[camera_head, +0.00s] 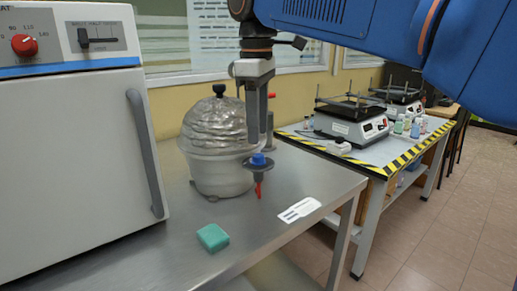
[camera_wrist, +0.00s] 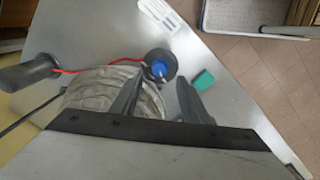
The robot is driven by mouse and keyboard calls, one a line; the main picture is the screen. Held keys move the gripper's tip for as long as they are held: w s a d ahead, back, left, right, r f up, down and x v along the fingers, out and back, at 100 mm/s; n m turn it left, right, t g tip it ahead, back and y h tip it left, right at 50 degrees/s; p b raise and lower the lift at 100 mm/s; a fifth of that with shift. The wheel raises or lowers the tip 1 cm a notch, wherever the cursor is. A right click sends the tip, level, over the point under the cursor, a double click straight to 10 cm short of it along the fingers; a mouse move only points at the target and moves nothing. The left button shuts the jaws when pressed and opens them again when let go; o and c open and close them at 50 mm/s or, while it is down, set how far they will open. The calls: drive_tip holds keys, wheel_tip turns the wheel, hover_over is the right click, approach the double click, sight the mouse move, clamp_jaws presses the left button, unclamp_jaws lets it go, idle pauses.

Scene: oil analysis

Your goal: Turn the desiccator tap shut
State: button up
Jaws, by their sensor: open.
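My gripper (camera_head: 258,140) points down just above the tap, fingers apart and empty. In the wrist view the blue cap (camera_wrist: 158,68) shows between and slightly beyond the two fingertips (camera_wrist: 159,78). I cannot tell whether the fingers touch it. Part of the desiccator is hidden behind the fingers there.
A white oven (camera_head: 75,150) with a grey handle stands left. A green block (camera_head: 212,237) and a white card (camera_head: 299,209) lie on the bench (camera_head: 265,232). A striped-edge table (camera_head: 375,157) holds instruments.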

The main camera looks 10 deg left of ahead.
sight(259, 155)
drive_tip(key=shift+w+f, duration=0.2)
drive_tip(key=shift+f, duration=2.8)
drive_tip(key=c, duration=1.1)
